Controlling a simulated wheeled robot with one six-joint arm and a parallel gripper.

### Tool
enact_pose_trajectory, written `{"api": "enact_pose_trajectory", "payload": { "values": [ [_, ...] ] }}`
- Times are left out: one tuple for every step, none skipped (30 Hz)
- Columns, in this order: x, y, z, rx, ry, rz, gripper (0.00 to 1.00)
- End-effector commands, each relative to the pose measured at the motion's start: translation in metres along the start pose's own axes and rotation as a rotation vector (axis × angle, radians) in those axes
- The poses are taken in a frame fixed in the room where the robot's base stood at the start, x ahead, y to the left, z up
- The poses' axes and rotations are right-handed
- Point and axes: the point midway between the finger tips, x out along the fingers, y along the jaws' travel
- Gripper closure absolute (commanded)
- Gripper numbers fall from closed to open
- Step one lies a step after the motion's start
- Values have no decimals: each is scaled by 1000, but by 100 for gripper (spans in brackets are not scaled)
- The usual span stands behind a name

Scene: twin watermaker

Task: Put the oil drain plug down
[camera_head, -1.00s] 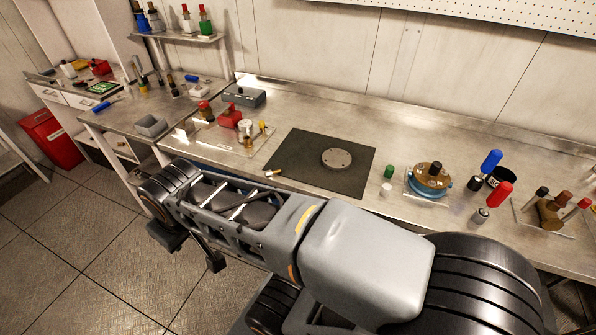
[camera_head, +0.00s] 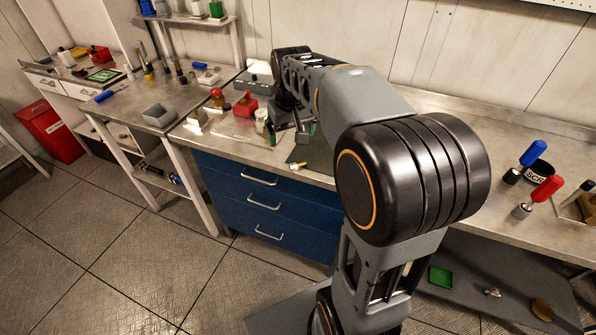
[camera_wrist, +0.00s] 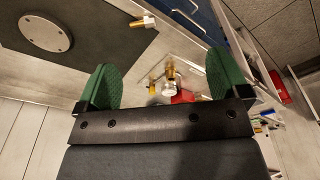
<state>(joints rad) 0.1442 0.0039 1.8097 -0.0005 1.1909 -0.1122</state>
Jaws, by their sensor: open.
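My gripper (camera_wrist: 162,80) is open, its two green-padded fingers wide apart with nothing between them in the wrist view. In the head view my gripper (camera_head: 303,132) hangs over the bench by the dark mat (camera_head: 322,156). A small brass and pale fitting (camera_wrist: 143,22), which looks like the oil drain plug, lies at the mat's edge, apart from the fingers. The fitting also shows in the head view (camera_head: 297,165) near the bench's front edge. The wrist view shows a round grey metal disc (camera_wrist: 46,31) on the mat; my arm hides it in the head view.
A clear plate with brass fittings (camera_wrist: 170,72) and a red part (camera_wrist: 183,97) lies beyond the fingertips. A grey box (camera_head: 160,115) stands on the left bench. Blue (camera_head: 533,152) and red (camera_head: 547,188) handled tools stand at the right.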

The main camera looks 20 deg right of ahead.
Motion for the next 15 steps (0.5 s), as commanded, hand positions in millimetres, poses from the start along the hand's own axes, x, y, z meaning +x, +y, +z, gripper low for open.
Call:
{"api": "enact_pose_trajectory", "payload": {
  "values": [
    [16, 10, -16, 9, -29, -1, 6],
    [21, 15, -23, 12, -43, -2, 6],
    [28, 20, -33, 14, -60, -4, 6],
    [33, 25, -39, 16, -72, -5, 6],
    [37, 29, -44, 19, -83, -6, 6],
    [43, 34, -50, 21, -95, -8, 6],
    [47, 36, -54, 21, -104, -9, 6],
    [50, 39, -58, 22, -111, -10, 6],
    [54, 42, -62, 23, -119, -11, 6],
    [57, 44, -64, 24, -125, -12, 6],
    [60, 46, -65, 24, -129, -13, 6],
    [66, 47, -67, 24, -134, -14, 6],
    [70, 48, -67, 25, -137, -14, 6],
    [75, 48, -67, 25, -138, -15, 6],
    [83, 49, -67, 25, -141, -15, 6]
  ]
}}
